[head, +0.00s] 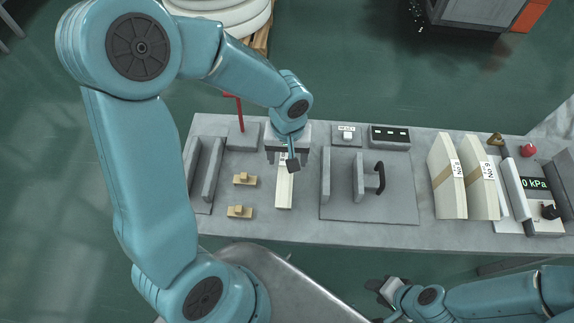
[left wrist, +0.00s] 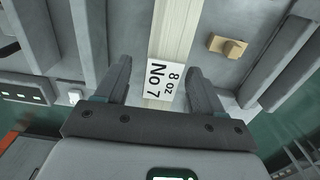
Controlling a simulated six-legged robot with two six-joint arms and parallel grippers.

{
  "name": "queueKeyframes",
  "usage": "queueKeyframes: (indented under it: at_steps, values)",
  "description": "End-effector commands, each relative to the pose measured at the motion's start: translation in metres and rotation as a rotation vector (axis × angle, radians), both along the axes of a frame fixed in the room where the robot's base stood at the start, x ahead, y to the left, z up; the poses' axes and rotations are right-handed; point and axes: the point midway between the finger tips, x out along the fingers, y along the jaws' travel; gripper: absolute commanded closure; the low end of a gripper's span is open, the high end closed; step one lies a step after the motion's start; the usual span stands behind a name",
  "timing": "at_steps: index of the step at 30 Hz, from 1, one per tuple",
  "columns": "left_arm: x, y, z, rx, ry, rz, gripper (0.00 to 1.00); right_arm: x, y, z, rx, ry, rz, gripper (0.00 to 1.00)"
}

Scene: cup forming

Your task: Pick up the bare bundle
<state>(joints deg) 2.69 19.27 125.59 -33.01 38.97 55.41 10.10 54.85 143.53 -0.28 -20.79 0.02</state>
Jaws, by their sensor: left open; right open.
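The bare bundle (head: 284,190) is a long cream stack lying on the grey table, with no band showing around it. In the left wrist view the bundle (left wrist: 172,30) bears a white label reading "8 oz No 7". My left gripper (head: 287,160) is over its far end, open. In the left wrist view its fingers (left wrist: 160,75) stand on either side of the bundle, with gaps visible. The gripper hides part of the bundle's far end in the head view. My right gripper (head: 378,288) is open and empty, off the table's front edge.
Two tan-banded cream bundles (head: 447,178) stand at the right. A grey fixture with a black handle (head: 380,178) is right of the bare bundle. Small tan blocks (head: 240,212) lie to its left, beyond them grey upright plates (head: 212,168). A red post (head: 239,110) stands behind.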

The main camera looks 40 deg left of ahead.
Motion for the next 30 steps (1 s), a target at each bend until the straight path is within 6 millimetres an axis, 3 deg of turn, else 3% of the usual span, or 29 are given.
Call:
queueKeyframes:
  at_steps: [6, 13, 14, 19, 20, 30]
  values:
    - [-0.001, 0.002, -0.028, 0.000, 0.002, 0.000, 0.32, 0.000, 0.000, 0.002, 0.000, 0.000, 0.000, 0.57]
    - [0.000, 0.002, -0.029, 0.000, 0.000, 0.000, 0.32, 0.000, 0.000, 0.002, 0.000, 0.000, 0.000, 0.57]
    - [0.000, 0.002, -0.029, 0.000, 0.000, 0.000, 0.38, 0.000, 0.000, 0.002, 0.000, 0.000, 0.000, 0.57]
    - [0.000, 0.002, -0.029, 0.000, 0.000, 0.000, 0.94, 0.000, 0.000, 0.002, 0.000, 0.000, 0.000, 0.57]
    - [0.000, 0.002, -0.029, 0.000, 0.000, 0.000, 1.00, 0.000, 0.000, 0.002, 0.000, 0.000, 0.000, 0.57]
    - [0.001, 0.002, -0.025, 0.001, -0.003, 0.001, 1.00, 0.000, 0.000, 0.002, 0.000, 0.000, 0.000, 0.57]
